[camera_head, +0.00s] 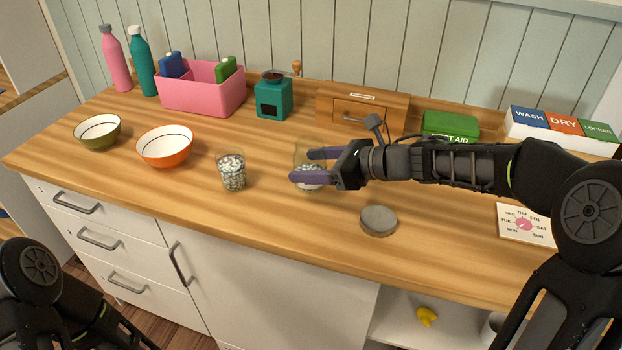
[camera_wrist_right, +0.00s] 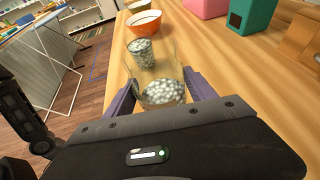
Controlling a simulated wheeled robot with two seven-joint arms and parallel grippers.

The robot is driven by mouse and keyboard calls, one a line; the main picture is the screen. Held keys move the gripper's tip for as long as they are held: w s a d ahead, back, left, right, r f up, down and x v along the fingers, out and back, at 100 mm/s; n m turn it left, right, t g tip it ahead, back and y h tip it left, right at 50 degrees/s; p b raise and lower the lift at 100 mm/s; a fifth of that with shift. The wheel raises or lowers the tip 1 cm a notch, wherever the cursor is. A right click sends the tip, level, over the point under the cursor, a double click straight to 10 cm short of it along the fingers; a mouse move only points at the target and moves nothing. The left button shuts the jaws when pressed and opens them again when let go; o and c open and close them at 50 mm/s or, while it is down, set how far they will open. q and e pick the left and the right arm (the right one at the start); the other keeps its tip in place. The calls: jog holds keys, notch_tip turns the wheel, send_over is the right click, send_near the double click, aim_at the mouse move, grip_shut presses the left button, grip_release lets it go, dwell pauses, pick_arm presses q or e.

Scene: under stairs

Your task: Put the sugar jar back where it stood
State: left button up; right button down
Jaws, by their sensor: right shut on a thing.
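A clear glass jar (camera_head: 309,185) with white, pebble-like contents is between the purple fingers of my right gripper (camera_head: 309,167), which is shut on it. It also shows in the right wrist view (camera_wrist_right: 160,91), upright and open at the top. I cannot tell whether its base touches the counter. A second glass jar (camera_head: 232,172) with similar contents stands to its left. No label shows which jar holds sugar. A grey round lid (camera_head: 379,220) lies on the counter in front of the gripper. My left gripper is out of view; only part of that arm shows.
Behind stand a teal coffee grinder (camera_head: 273,97), a wooden drawer box (camera_head: 340,108) and a green first aid box (camera_head: 451,126). An orange bowl (camera_head: 165,150) and a green bowl (camera_head: 97,133) stand left. The wooden counter (camera_head: 270,222) is clear along its front left.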

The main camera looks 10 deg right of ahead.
jog(key=shift+f, duration=1.8)
jog(key=shift+f, duration=0.1)
jog(key=shift+f+b, duration=0.1)
jog(key=shift+b, duration=0.2)
jog(key=shift+c, duration=1.5)
grip_release()
jog(key=shift+r+p, duration=0.25)
jog(key=shift+p, duration=0.05)
jog(key=shift+s+d, duration=0.15)
jog(key=shift+d, duration=0.1)
jog(key=b+v, duration=0.1)
jog(key=v, duration=1)
jog(key=shift+s+d, duration=0.15)
